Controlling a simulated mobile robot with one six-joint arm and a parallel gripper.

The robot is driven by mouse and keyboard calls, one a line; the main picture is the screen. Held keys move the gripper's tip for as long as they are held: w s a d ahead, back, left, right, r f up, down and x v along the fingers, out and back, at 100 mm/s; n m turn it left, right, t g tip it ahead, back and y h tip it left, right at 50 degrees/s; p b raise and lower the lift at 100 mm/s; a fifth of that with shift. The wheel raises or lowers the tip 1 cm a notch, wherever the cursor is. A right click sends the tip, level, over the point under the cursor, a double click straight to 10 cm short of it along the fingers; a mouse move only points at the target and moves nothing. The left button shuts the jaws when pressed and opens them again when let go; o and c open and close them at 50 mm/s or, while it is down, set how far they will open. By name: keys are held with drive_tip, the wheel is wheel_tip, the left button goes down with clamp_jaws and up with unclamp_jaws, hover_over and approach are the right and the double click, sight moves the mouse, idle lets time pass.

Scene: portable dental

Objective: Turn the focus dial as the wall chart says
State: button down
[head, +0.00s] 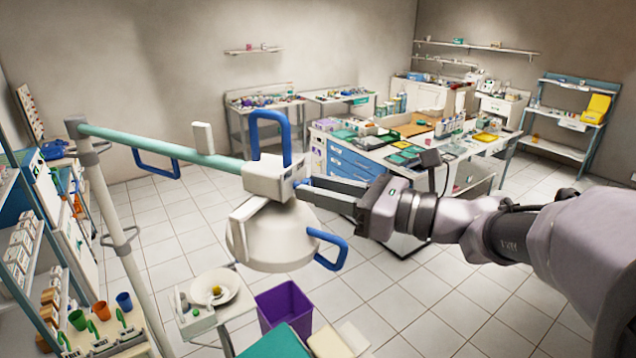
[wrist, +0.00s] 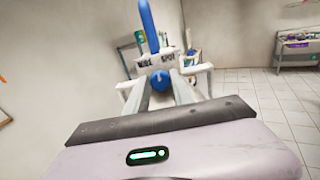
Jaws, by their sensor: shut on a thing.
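The dental lamp (head: 268,240) has a white round head with blue loop handles and hangs on a teal arm. A blue round knob, which looks like the focus dial (wrist: 160,80), is on the side of the lamp's white housing. My gripper (head: 302,187) reaches in from the right, level with the housing. Its two fingers stand on either side of the blue dial in the wrist view and are shut on it. The fingers partly hide the dial in the head view. Any mark on the dial is too small to read. No readable wall chart shows in either view.
The lamp's upright blue handle (head: 287,128) rises close to my fingers. A lower handle (head: 335,252) sticks out under them. A purple bin (head: 285,308) and a white basin (head: 215,288) are below. A crowded blue-drawer bench (head: 350,165) stands behind. Tiled floor is open at lower right.

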drive_tip(key=shift+r, duration=0.1)
drive_tip(key=m+p, duration=0.3)
drive_tip(key=p, duration=0.2)
drive_tip(key=shift+r+m, duration=0.15)
drive_tip(key=shift+m, duration=0.25)
drive_tip(key=m+p, duration=0.3)
drive_tip(key=p, duration=0.1)
drive_tip(key=shift+f+m+p, duration=0.2)
drive_tip(key=shift+m+p, duration=0.3)
drive_tip(key=shift+p, duration=0.05)
drive_tip(key=shift+f, duration=0.1)
drive_tip(key=c, duration=1.1)
unclamp_jaws()
drive_tip(key=shift+d, duration=0.1)
